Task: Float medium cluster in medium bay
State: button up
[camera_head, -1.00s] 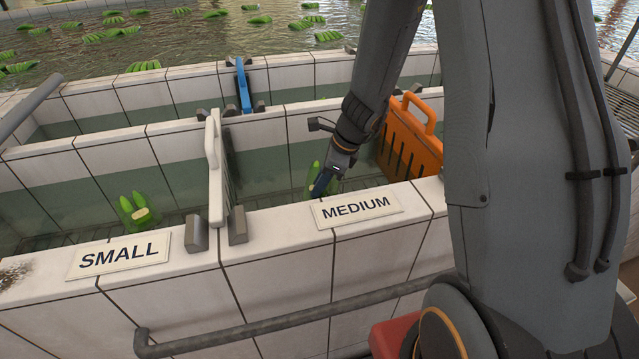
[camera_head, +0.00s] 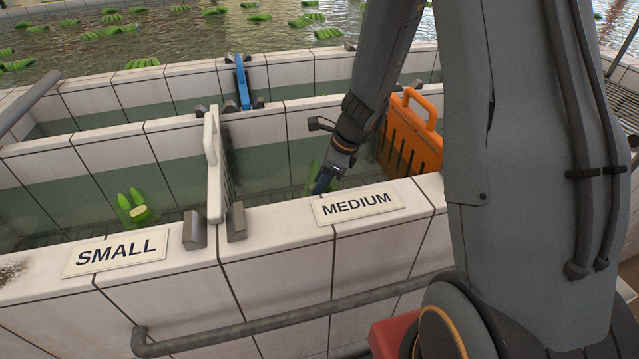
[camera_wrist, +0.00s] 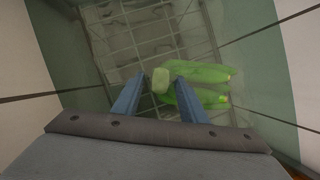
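The medium cluster (camera_head: 312,172) is a small bunch of green fruit in the water of the medium bay, behind the MEDIUM sign (camera_head: 356,204). My gripper (camera_head: 322,186) reaches down into this bay, right beside the cluster. In the wrist view the cluster (camera_wrist: 205,76) lies just beyond my fingertips, its pale cut crown in line with the gap and its fruit pointing right. The two blue fingers (camera_wrist: 160,78) stand apart, with a visible space on each side of the crown. The head view mostly hides the fingertips.
A white divider (camera_head: 214,165) separates this bay from the small bay, where another green cluster (camera_head: 135,208) floats behind the SMALL sign (camera_head: 115,251). An orange slotted gate (camera_head: 410,140) closes the right side. A blue divider (camera_head: 243,82) stands behind. A grid (camera_wrist: 125,45) lies underneath.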

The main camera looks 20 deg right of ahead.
dwell(0.3)
jog(key=d+r+p, duration=0.1)
jog(key=r+p, duration=0.5)
jog(key=r, duration=0.2)
jog(key=s+r+p, duration=0.1)
jog(key=r+p, duration=0.5)
jog(key=r, duration=0.2)
jog(key=d+r+p, duration=0.1)
jog(key=r+p, duration=0.5)
jog(key=r, duration=0.2)
jog(key=shift+s+d+r, duration=0.3)
jog(key=shift+r, duration=0.1)
jog(key=s+f+n+h+b, duration=0.1)
jog(key=s+f+n+b, duration=0.1)
jog(key=s+n, duration=0.3)
jog(key=s+f+n+h+b, duration=0.1)
jog(key=s+f+n+b, duration=0.1)
jog(key=s+n+b, duration=0.3)
jog(key=s+a+f+n+g+h+b, duration=0.1)
jog(key=s+f+n+b, duration=0.1)
jog(key=s+n, duration=0.5)
jog(key=shift+n+h+b, duration=0.4)
jog(key=shift+n+b, duration=0.25)
jog(key=shift+n, duration=1.65)
jog(key=shift+s+d+f+n, duration=0.15)
jog(key=shift+s+n, duration=0.4)
jog(key=shift+n, duration=0.15)
